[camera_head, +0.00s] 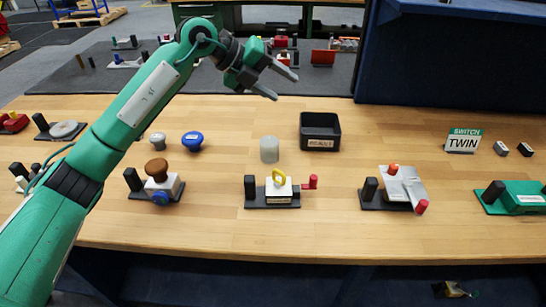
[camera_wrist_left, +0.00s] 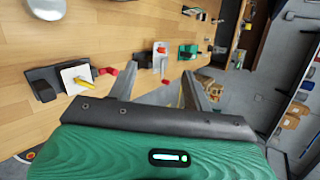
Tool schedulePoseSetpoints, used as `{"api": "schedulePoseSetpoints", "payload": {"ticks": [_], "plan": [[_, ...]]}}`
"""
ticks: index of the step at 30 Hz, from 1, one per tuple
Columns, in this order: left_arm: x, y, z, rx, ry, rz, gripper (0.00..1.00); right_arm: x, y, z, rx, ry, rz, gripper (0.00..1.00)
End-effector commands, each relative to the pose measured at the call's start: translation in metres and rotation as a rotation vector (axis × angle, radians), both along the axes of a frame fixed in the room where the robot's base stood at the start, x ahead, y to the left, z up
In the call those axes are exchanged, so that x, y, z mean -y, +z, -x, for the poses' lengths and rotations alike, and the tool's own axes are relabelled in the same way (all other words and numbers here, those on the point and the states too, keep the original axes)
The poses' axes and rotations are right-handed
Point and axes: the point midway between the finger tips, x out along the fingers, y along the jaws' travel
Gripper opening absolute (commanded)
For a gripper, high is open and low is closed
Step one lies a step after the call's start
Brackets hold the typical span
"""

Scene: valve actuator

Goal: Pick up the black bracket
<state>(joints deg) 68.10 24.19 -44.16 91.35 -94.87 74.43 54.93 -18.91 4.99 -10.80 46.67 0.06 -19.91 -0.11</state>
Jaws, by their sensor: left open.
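Several black brackets, each a flat base with an upright post, stand on the wooden bench; I cannot tell which one the task means. The middle bracket (camera_head: 250,190) carries a white block (camera_head: 279,189) with a yellow ring and a red-knobbed lever. It also shows in the left wrist view (camera_wrist_left: 43,84). Another bracket (camera_head: 370,190) at right holds a grey plate, and one (camera_head: 133,181) at left holds a brown-knobbed valve. My left gripper (camera_head: 282,82) is open and empty, raised above the bench's back edge, apart from every bracket. My right gripper is out of view.
A black open bin (camera_head: 320,132) stands behind the middle bracket, beside a pale cylinder (camera_head: 269,149). A blue knob (camera_head: 192,140) lies at left. A "Switch Twin" sign (camera_head: 463,141) and a green unit (camera_head: 520,198) are at right. A dark blue panel rises at the back right.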

Motion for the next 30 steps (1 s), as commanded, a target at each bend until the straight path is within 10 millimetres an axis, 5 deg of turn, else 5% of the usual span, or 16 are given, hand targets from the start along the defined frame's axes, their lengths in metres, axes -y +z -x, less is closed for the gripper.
{"api": "schedulePoseSetpoints", "payload": {"ticks": [6, 12, 20, 30], "plan": [[-0.016, -0.078, 0.039, -0.162, -0.008, -0.451, 0.51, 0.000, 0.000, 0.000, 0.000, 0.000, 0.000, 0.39], [-0.049, -0.116, 0.060, -0.252, 0.036, -0.751, 0.51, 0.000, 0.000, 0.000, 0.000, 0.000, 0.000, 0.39], [-0.067, -0.134, 0.069, -0.287, 0.066, -0.885, 0.51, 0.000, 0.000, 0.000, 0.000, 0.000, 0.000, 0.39], [-0.067, -0.188, 0.069, -0.289, 0.064, -0.884, 0.51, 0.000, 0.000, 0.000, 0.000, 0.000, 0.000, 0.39]]}}
